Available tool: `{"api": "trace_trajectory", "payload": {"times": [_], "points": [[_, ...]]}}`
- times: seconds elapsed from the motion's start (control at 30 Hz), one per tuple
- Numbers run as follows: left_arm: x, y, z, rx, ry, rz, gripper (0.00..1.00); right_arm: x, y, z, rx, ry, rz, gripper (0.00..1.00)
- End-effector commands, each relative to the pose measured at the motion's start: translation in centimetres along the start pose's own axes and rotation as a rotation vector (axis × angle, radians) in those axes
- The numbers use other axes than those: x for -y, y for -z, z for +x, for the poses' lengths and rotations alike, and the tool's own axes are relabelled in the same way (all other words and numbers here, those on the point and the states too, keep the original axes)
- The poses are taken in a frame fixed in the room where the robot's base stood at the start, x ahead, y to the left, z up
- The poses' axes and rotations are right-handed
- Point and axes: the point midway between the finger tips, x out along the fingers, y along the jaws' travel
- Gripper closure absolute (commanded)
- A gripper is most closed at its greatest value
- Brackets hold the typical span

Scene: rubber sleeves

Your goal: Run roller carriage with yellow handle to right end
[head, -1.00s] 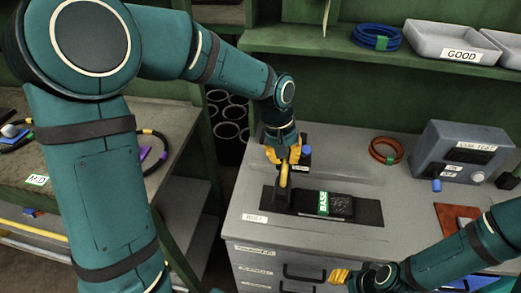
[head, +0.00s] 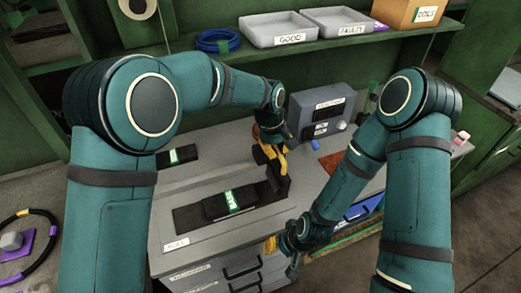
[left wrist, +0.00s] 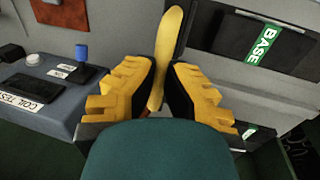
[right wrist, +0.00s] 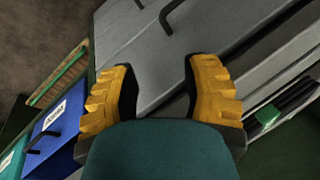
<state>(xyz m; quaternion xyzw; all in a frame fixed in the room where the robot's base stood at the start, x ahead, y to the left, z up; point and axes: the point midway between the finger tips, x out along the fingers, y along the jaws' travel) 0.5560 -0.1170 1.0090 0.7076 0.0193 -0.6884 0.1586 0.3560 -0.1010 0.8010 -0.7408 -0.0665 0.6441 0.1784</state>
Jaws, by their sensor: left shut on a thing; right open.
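The black roller carriage (head: 277,183) stands at the right end of the dark strip (head: 187,218) on the grey bench, beyond the black piece with the green BASE label (head: 230,201). Its yellow handle (left wrist: 166,50) rises between my left fingers in the left wrist view. My left gripper (head: 272,153) is shut on this handle, above the carriage; the fingers partly hide the grip. My right gripper (head: 270,245) is open and empty in front of the bench, near the drawers; the right wrist view (right wrist: 162,85) shows nothing between its fingers.
A grey-blue COIL TEST box (head: 322,110) stands behind and right of the carriage. A reddish mat (head: 331,163) lies to the right. GOOD (head: 278,30) and FAULTY (head: 343,21) trays sit on the shelf. Drawer handles (right wrist: 180,12) are close to my right gripper.

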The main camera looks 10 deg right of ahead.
Motion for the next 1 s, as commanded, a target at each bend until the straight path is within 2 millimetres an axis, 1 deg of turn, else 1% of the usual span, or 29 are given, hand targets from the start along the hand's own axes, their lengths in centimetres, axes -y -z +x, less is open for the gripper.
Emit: {"api": "trace_trajectory", "payload": {"times": [0.03, 0.07, 0.47, 0.5, 0.57, 0.6, 0.87, 1.0], "points": [[-0.1, -0.2, 0.5, 0.008, 0.009, 0.001, 1.00, 0.0, 0.1, -0.1, -0.001, 0.000, 0.000, 0.53], [-0.2, -0.2, 0.5, 0.008, 0.009, 0.001, 1.00, 0.0, 0.1, -0.1, -0.001, 0.000, 0.000, 0.53], [-0.7, -0.2, 0.7, 0.007, 0.005, 0.000, 1.00, 0.0, 0.1, -0.1, -0.002, 0.000, 0.000, 0.53], [-0.7, -0.2, 0.7, 0.007, 0.005, 0.001, 0.84, 0.0, 0.1, -0.1, -0.002, 0.000, 0.000, 0.53], [-0.7, -0.2, 0.6, 0.007, 0.005, 0.001, 0.63, 0.1, 0.1, -0.1, -0.002, 0.000, 0.000, 0.53], [-0.7, -0.2, 0.6, 0.006, 0.005, 0.001, 0.55, 0.1, 0.1, -0.1, -0.002, 0.000, 0.000, 0.53], [-0.7, -0.1, 0.4, 0.003, 0.003, 0.000, 0.55, 0.1, 0.1, -0.1, -0.002, 0.000, 0.000, 0.53], [-0.7, 0.0, -0.3, 0.001, 0.002, 0.000, 0.55, 0.1, 0.1, -0.2, -0.002, 0.000, 0.000, 0.53]]}}
